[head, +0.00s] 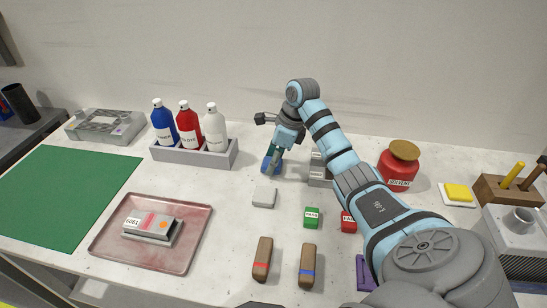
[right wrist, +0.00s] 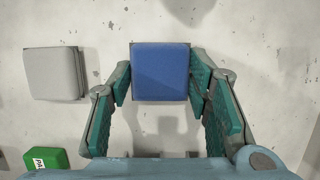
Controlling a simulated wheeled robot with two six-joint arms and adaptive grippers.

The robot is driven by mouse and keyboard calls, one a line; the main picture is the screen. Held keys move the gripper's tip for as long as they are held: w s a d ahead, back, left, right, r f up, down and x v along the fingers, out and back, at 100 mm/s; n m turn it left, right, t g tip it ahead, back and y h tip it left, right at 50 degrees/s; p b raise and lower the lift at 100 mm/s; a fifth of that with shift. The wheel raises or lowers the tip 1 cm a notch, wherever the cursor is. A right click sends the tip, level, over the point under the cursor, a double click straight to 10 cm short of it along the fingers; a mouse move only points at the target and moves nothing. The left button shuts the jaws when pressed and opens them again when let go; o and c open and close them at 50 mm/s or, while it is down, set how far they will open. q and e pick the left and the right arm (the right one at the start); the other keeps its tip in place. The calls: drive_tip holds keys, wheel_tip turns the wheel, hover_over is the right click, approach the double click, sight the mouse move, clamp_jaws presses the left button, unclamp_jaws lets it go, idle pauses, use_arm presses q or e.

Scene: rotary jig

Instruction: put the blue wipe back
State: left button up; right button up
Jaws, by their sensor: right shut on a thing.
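The blue wipe (head: 269,166) is a small blue square pad at the back middle of the table, partly hidden by my right gripper in the head view. In the right wrist view the blue wipe (right wrist: 160,72) lies between the fingertips. My right gripper (right wrist: 160,84) is shut on it, with one teal finger on each side. In the head view my right gripper (head: 273,156) points down at the table. I cannot tell whether the wipe touches the table. My left gripper is not in view.
A light grey pad (head: 264,197) lies just in front. A green block (head: 311,217) and red block (head: 348,223) are nearer right. A bottle rack (head: 190,156) stands left, a grey block (head: 319,177) right, partly behind my arm. A pink tray (head: 195,222) lies front left.

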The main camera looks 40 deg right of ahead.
drive_tip(key=shift+f, duration=0.2)
drive_tip(key=o, duration=1.1)
drive_tip(key=shift+s, duration=0.1)
drive_tip(key=p+v, duration=0.7)
drive_tip(key=v, duration=0.8)
drive_tip(key=shift+d, duration=0.2)
drive_tip(key=shift+f, duration=0.2)
